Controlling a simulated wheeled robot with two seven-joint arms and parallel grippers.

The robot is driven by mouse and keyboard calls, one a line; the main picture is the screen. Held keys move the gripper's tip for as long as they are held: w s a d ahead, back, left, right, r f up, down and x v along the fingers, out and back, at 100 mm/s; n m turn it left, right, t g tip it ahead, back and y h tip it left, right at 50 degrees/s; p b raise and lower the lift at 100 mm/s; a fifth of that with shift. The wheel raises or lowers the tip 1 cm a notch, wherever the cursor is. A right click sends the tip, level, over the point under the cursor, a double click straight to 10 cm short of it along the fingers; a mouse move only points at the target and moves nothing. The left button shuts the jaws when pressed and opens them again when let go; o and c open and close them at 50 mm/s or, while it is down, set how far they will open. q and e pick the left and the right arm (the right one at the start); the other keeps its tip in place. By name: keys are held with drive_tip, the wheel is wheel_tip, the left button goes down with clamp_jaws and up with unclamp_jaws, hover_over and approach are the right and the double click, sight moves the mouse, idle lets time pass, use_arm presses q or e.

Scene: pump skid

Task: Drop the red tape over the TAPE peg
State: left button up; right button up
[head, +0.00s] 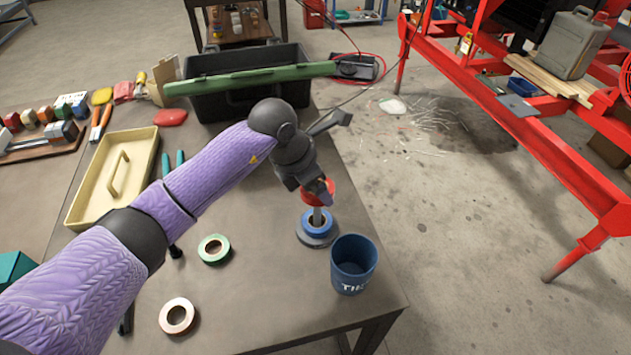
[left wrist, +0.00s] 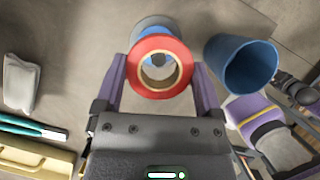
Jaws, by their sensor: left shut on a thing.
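My left gripper (head: 318,186) is shut on the red tape (head: 327,196) and holds it above a grey upright peg (head: 317,216). In the left wrist view the red tape (left wrist: 133,72) sits between both fingers, its hole facing the camera. A grey shape, likely the peg top, shows in the hole's upper part. I cannot tell whether the tip has entered the ring. A blue tape (head: 307,228) lies around the peg on its grey base, clearly below the red tape. No peg label is readable.
A blue cup (head: 352,266) stands close beside the peg, near the table's right edge. A green tape (head: 214,249) and a pale tape (head: 178,316) lie on the table. A cream tray (head: 112,178) and black toolbox (head: 240,65) are farther off.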

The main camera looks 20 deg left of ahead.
use_arm(q)
drive_tip(key=shift+f, duration=0.4)
idle(0.3)
drive_tip(key=o, duration=0.8)
drive_tip(key=shift+r, duration=0.1)
drive_tip(key=p+v, duration=0.2)
drive_tip(key=v, duration=0.8)
